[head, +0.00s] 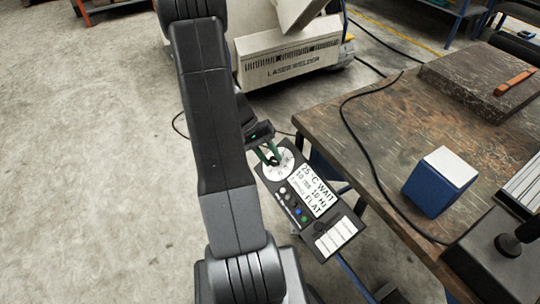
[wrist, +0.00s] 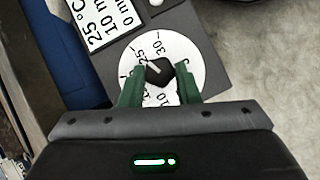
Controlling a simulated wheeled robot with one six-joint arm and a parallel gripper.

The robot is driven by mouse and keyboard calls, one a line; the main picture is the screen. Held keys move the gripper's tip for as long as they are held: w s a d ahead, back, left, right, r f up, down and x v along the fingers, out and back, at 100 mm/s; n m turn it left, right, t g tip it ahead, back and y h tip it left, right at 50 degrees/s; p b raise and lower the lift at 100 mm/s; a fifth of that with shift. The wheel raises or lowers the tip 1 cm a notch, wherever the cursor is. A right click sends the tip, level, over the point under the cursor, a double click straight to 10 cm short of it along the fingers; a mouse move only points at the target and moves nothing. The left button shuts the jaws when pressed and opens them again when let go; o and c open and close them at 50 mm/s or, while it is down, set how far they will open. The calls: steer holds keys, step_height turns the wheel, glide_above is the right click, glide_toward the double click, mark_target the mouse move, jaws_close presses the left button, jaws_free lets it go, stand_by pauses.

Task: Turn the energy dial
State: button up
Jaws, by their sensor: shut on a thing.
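The dial is a white numbered disc (head: 280,171) with a black knob in its middle, at the top left of a dark control panel (head: 335,213) in the head view. In the wrist view the disc (wrist: 190,52) shows numbers around the black knob (wrist: 158,71), which has a light pointer line aimed toward the upper left. My gripper (wrist: 159,76) has its green fingers on either side of the knob and is shut on it. In the head view my gripper (head: 268,154) reaches onto the disc, and its fingers partly hide the knob.
The panel has a white text display (head: 317,188), small coloured buttons and a white label block. A worn wooden table (head: 385,125) stands to its right, with a blue box (head: 430,191) with a white top and a black cable. A laser welder (head: 290,60) stands behind. Floor at left is clear.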

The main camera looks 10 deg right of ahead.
steer(key=o, duration=1)
steer(key=p+v, duration=0.1)
steer(key=v, duration=1.3)
steer(key=shift+f, duration=0.1)
steer(key=b+x, duration=0.1)
steer(key=x, duration=1.2)
steer(key=shift+s+d+f, duration=0.2)
steer(key=shift+d+f, duration=0.05)
steer(key=shift+f, duration=0.05)
